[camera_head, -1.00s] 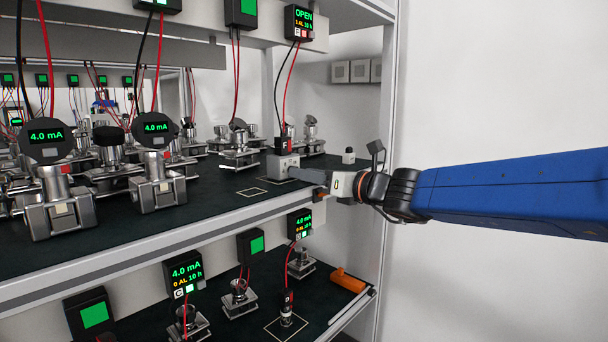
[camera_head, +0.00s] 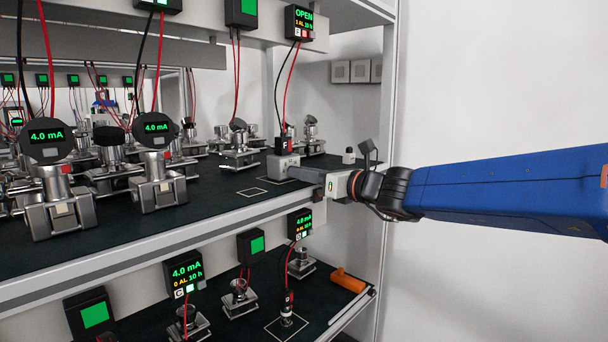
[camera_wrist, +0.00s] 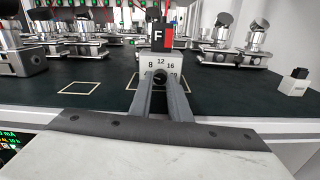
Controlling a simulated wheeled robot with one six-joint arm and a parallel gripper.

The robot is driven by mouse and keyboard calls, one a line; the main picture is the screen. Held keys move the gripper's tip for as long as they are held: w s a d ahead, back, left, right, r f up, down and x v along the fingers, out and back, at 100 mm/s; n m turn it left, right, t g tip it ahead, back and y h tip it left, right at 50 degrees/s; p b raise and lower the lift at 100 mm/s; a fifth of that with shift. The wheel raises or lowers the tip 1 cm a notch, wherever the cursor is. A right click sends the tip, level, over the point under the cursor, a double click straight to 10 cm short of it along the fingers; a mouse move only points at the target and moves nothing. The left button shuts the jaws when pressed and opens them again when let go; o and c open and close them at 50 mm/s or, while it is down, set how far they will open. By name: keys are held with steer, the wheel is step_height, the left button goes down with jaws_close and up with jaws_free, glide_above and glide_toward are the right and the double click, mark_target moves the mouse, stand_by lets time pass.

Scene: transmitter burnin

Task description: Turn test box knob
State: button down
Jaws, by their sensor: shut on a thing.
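The test box (camera_head: 283,167) is a small light grey block on the upper shelf's dark mat, with a black and red plug marked F (camera_head: 283,146) on its top. In the wrist view the test box (camera_wrist: 160,67) faces me, with a dial reading 8, 12, 16 and more. Its dark knob (camera_wrist: 160,77) sits between my fingertips. My gripper (camera_wrist: 161,84) is shut on the knob; the fingers hide part of the lower dial. In the head view my gripper (camera_head: 297,172) reaches in from the right, level with the box front.
Metal transmitters (camera_head: 157,180) stand on the shelf to the left and behind. A small white-and-black block (camera_head: 349,156) stands to the right of the box. The shelf's front edge (camera_head: 225,221) runs under my gripper. A rack post (camera_head: 388,90) rises beside my wrist.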

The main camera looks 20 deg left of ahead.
steer(key=n, duration=0.3)
steer(key=shift+n, duration=0.3)
steer(key=c, duration=1.6)
jaws_free()
steer(key=shift+c, duration=0.2)
steer(key=shift+d, duration=0.1)
steer(key=v, duration=1.7)
steer(key=shift+d, duration=0.15)
